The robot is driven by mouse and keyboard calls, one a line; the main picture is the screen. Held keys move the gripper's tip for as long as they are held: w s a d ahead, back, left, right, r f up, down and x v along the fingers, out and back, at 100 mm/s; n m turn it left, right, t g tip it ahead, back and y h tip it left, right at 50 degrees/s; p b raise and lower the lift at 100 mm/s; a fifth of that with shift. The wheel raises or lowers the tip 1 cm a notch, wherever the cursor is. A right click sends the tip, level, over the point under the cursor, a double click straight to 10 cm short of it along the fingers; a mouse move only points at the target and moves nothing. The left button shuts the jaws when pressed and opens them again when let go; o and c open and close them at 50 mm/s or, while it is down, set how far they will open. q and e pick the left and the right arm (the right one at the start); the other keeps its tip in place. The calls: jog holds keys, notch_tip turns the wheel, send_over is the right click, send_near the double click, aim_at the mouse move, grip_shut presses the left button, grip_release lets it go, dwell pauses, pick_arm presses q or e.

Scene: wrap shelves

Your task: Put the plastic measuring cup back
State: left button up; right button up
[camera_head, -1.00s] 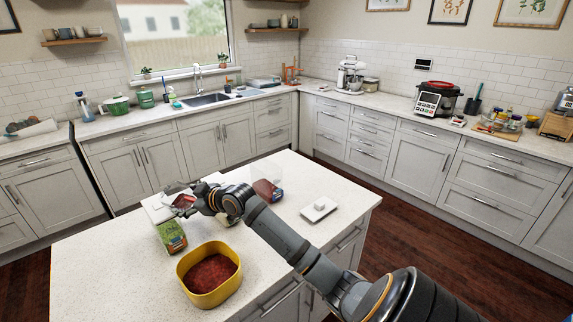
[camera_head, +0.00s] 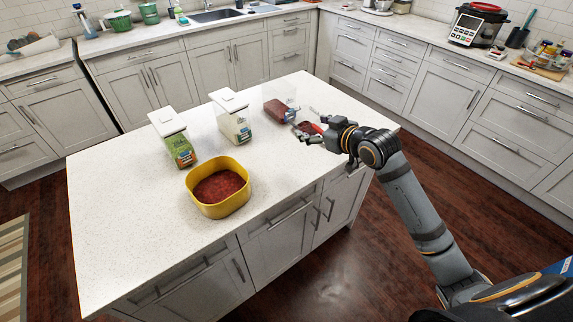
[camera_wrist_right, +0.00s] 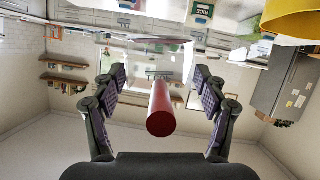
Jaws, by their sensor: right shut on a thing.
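The plastic measuring cup (camera_wrist_right: 161,108) shows in the right wrist view as a red handle between my fingers, pointing toward the palm. Its clear part beyond the fingertips is hard to make out. In the head view a small red part of it (camera_head: 312,128) shows at the fingertips. My right gripper (camera_head: 318,127) is shut on the cup above the right part of the island, just right of an unlidded clear container (camera_head: 280,109) with dark red contents. Whether the cup touches anything is unclear. My left gripper is not in view.
A yellow bowl (camera_head: 218,186) with red contents stands near the island's front. Two white-lidded containers, one green-labelled (camera_head: 178,145) and one pale (camera_head: 234,120), stand behind it. The left of the island top (camera_head: 110,215) is clear.

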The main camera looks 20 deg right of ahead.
jog(key=s+a+f+y+b, duration=0.1)
jog(key=s+a+f+b, duration=0.1)
jog(key=s+a, duration=0.4)
jog(key=shift+m, duration=0.5)
jog(key=w+f, duration=0.3)
jog(key=w, duration=0.1)
jog(key=w+f+p, duration=0.1)
jog(key=w+f, duration=0.2)
jog(key=w, duration=0.1)
jog(key=w+f, duration=0.3)
jog(key=w, duration=0.1)
jog(key=shift+d+f, duration=0.15)
jog(key=shift+d, duration=0.25)
jog(key=shift+w+a+f, duration=0.1)
jog(key=shift+w+f, duration=0.2)
jog(key=shift+f, duration=0.05)
notch_tip(320, 180, down, 3)
jog(key=shift+r+g+p, duration=0.2)
jog(key=shift+g+p, duration=0.1)
jog(key=shift+p, duration=0.45)
jog(key=shift+f, duration=0.2)
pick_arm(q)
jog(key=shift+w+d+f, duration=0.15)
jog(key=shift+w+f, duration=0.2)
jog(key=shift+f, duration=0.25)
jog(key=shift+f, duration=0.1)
pick_arm(e)
jog(key=shift+f, duration=0.1)
